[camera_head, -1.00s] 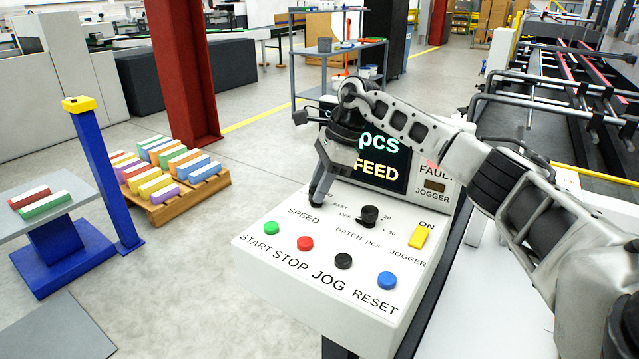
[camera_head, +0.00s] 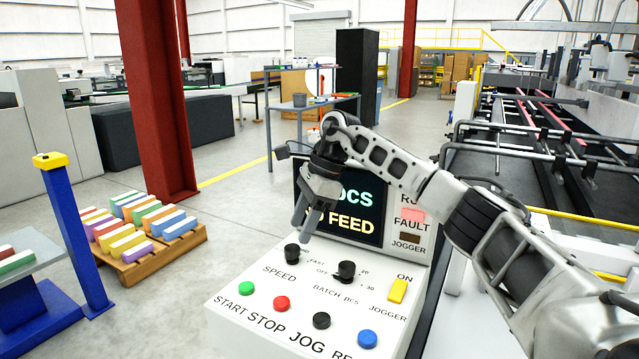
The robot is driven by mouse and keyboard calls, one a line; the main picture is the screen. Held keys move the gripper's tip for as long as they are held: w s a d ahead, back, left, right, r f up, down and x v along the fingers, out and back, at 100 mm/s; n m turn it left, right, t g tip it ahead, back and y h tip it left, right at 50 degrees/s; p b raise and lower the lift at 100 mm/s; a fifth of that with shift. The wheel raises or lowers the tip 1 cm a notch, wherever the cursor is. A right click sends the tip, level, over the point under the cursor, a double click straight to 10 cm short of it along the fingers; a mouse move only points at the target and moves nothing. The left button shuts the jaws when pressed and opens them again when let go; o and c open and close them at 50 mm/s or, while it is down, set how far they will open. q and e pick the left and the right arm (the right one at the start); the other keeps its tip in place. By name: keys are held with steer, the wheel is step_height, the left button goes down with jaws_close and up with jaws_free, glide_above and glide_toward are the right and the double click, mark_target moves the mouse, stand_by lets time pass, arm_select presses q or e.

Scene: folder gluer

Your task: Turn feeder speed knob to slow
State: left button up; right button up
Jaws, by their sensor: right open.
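The speed knob (camera_head: 292,254) is a small black knob on the sloped white control panel (camera_head: 235,318), above the SPEED label. The FAST mark shows to its right; the mark on its left is too small to read, and I cannot tell where its pointer stands. My right gripper (camera_head: 304,229) is open and empty, its fingers pointing down just above and beside the speed knob, apart from it. It covers part of the display (camera_head: 352,215). My left gripper is not in view.
The batch knob (camera_head: 346,271) and the yellow jogger switch (camera_head: 398,290) sit to the right. Green (camera_head: 246,288), red (camera_head: 281,303), black (camera_head: 321,320) and blue (camera_head: 367,339) buttons line the front. A pallet of coloured cartons (camera_head: 150,262) and a blue stand (camera_head: 75,235) are left.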

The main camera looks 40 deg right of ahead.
steer(key=v, duration=1.1)
steer(key=shift+r, duration=0.25)
steer(key=shift+d, duration=0.1)
